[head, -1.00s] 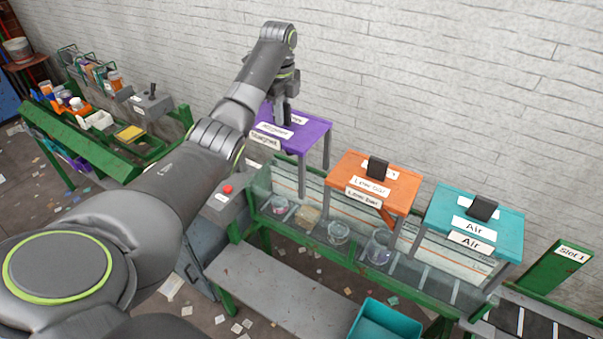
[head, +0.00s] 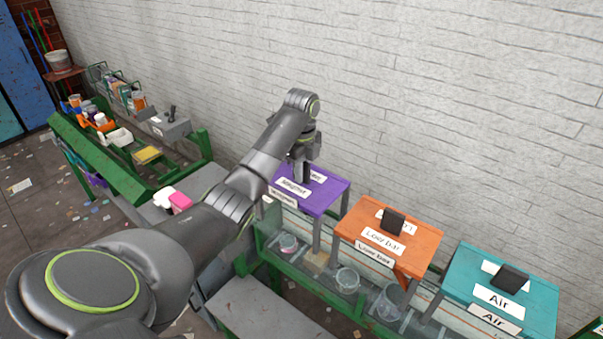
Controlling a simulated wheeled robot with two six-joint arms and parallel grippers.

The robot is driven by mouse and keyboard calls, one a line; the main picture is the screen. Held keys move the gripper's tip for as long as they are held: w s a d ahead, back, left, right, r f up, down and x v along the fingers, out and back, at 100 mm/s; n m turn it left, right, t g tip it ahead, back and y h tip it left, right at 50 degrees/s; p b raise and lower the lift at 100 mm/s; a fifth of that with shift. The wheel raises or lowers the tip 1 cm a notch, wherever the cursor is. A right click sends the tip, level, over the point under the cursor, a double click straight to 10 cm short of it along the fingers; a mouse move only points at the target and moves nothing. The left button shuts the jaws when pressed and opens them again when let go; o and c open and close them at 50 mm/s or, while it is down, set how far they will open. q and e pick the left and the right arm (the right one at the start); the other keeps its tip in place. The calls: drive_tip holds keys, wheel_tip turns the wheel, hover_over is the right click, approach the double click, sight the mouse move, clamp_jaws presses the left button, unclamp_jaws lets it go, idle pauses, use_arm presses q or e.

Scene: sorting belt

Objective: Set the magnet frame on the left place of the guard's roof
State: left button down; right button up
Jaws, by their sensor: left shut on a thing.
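The magnet frame (head: 327,196) is a purple flat-topped frame on grey legs with white labels. It is at the left end of the clear-sided guard (head: 300,228), left of the orange frame. My left gripper (head: 301,178) reaches down from above and is shut on the magnet frame's handle, which the fingers mostly hide. The frame looks level; I cannot tell whether its legs bear fully on the guard. My right gripper is not in view.
Clear jars (head: 347,281) sit below. A green bench (head: 120,178) with small goods stands at the left. The white brick wall is close behind.

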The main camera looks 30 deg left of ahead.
use_arm(q)
drive_tip(key=shift+f, duration=0.7)
drive_tip(key=shift+w+f, duration=0.15)
drive_tip(key=shift+f, duration=0.1)
drive_tip(key=shift+w+d, duration=0.15)
drive_tip(key=shift+w, duration=0.1)
drive_tip(key=shift+s+f, duration=0.15)
drive_tip(key=shift+s, duration=0.15)
drive_tip(key=c, duration=1.5)
unclamp_jaws()
drive_tip(key=shift+s, duration=0.15)
drive_tip(key=shift+o, duration=0.2)
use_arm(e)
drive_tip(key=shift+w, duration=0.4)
use_arm(q)
drive_tip(key=shift+w, duration=0.2)
